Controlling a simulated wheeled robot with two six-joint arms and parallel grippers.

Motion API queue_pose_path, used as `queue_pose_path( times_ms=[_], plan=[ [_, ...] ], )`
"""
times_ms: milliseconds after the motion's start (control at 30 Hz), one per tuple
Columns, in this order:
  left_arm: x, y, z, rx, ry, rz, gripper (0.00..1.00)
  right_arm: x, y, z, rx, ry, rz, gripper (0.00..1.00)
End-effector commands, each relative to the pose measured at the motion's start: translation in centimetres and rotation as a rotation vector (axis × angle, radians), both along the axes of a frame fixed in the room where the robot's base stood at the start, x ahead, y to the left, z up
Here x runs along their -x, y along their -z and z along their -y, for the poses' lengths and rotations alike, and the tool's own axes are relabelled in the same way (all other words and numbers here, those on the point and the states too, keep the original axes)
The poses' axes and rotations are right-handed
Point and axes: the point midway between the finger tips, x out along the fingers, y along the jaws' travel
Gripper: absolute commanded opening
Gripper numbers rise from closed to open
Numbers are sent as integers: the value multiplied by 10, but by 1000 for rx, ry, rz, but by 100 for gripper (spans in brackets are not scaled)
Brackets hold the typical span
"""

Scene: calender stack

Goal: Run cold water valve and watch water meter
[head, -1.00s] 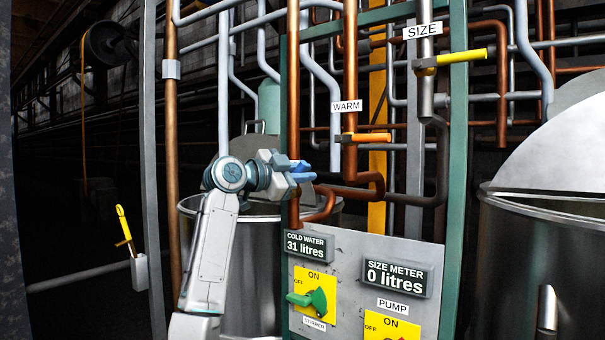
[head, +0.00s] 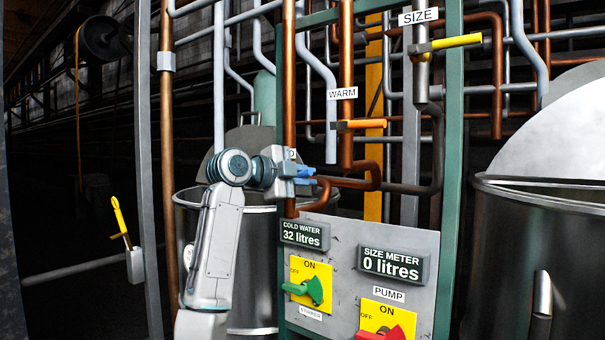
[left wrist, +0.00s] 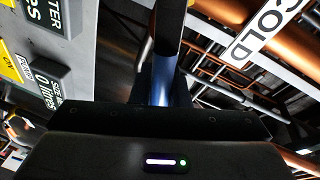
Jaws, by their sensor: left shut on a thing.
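The cold water meter (head: 304,235) on the grey panel reads 32 litres. My left gripper (head: 298,174) is at the copper pipe above that meter, shut on the blue cold valve handle (head: 305,171). In the left wrist view the blue handle (left wrist: 162,85) runs up from between the jaws, with the COLD label (left wrist: 262,28) at upper right. The gripper hides much of the valve in the head view. My right gripper is not in view.
The size meter (head: 392,265) reads 0 litres. A green stirrer switch (head: 312,290) and a red pump switch (head: 388,333) sit below. Orange warm (head: 358,125) and yellow size (head: 455,42) handles stick out right. Metal vats stand behind my arm and at right (head: 545,235).

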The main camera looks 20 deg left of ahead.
Motion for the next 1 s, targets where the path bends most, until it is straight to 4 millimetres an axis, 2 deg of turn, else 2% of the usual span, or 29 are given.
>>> queue_pose_path(
  times_ms=[400, 1000],
  plan=[
    [1, 21, 2, -238, 0, 85, 0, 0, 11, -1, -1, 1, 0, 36],
    [1, 26, 2, -299, 0, 106, 0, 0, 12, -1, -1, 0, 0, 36]
  ],
)
